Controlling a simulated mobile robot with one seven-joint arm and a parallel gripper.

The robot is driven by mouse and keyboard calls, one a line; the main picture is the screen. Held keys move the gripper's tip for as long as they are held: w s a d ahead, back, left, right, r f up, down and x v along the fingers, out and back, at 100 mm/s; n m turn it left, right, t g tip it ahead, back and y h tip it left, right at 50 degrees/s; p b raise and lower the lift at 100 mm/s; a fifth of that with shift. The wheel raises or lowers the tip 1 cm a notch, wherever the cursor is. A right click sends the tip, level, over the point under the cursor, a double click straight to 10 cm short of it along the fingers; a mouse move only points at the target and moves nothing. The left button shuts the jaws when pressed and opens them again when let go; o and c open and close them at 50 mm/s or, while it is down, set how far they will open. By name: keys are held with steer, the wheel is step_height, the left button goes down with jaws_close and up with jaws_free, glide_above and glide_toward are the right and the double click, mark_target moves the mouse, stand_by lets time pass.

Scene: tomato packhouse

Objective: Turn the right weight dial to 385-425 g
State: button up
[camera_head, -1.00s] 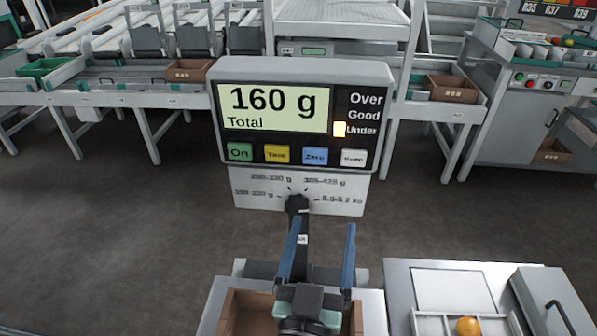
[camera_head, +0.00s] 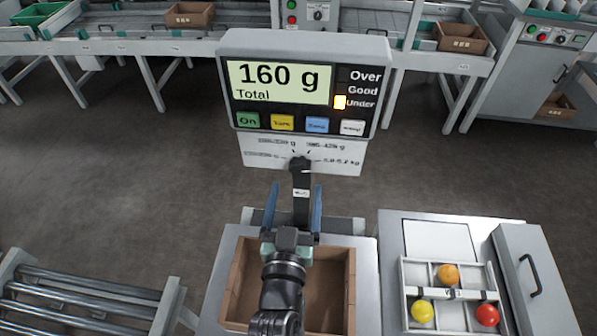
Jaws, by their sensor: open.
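The weight dial (camera_head: 300,163) is a small black knob on a white plate (camera_head: 347,158) below the scale display (camera_head: 300,43). Small marks and blurred range labels fan around it; the upper right label (camera_head: 326,147) seems to read 385-425 g. Which mark the knob points at is too small to tell. The display reads 160 g Total, with the Under lamp lit. My gripper (camera_head: 294,207) has its blue fingers spread, one on each side of the black post (camera_head: 301,190) in the picture. It appears below the dial; I cannot tell whether it touches the post.
An open brown box (camera_head: 236,288) stands under my gripper. At right, a divided white tray (camera_head: 452,322) holds an orange, a yellow and a red tomato, beside a handled grey lid (camera_head: 537,275). A roller conveyor (camera_head: 75,305) is at lower left. Grey floor lies behind.

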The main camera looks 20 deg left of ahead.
mark_target(299, 171)
steer(key=shift+x, duration=2.55)
jaws_close()
steer(key=shift+n, duration=0.4)
steer(key=n, duration=0.4)
steer(key=shift+n, duration=0.3)
steer(key=shift+f+n, duration=0.1)
steer(key=shift+n, duration=2.1)
